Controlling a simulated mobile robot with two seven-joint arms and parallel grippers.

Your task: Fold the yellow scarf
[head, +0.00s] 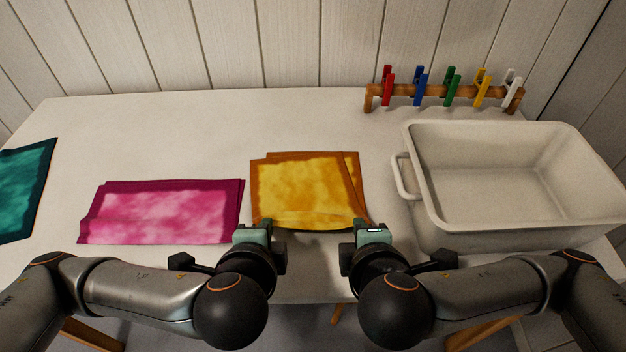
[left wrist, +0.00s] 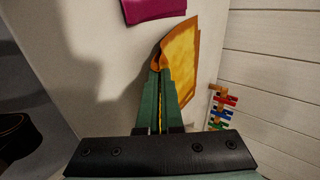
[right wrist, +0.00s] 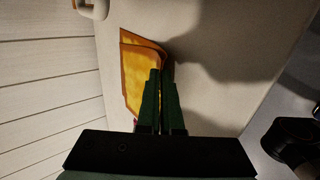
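The yellow scarf (head: 305,188) lies on the white table in front of me as a layered rectangle with darker orange borders. Its layers are slightly offset at the far and right edges. My left gripper (head: 253,227) is shut on the scarf's near left corner; in the left wrist view the cloth (left wrist: 181,60) bunches at the fingertips (left wrist: 160,70) and yellow shows between the fingers. My right gripper (head: 369,228) is at the near right corner; in the right wrist view its fingers (right wrist: 162,72) are together on the scarf's edge (right wrist: 140,65). The near edge looks slightly raised.
A folded pink scarf (head: 163,211) lies to the left, and a teal cloth (head: 22,190) at the far left. A white tub (head: 520,228) stands at the right, close to my right arm. A wooden rack (head: 435,92) with coloured clothespins stands behind. The table's back left is clear.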

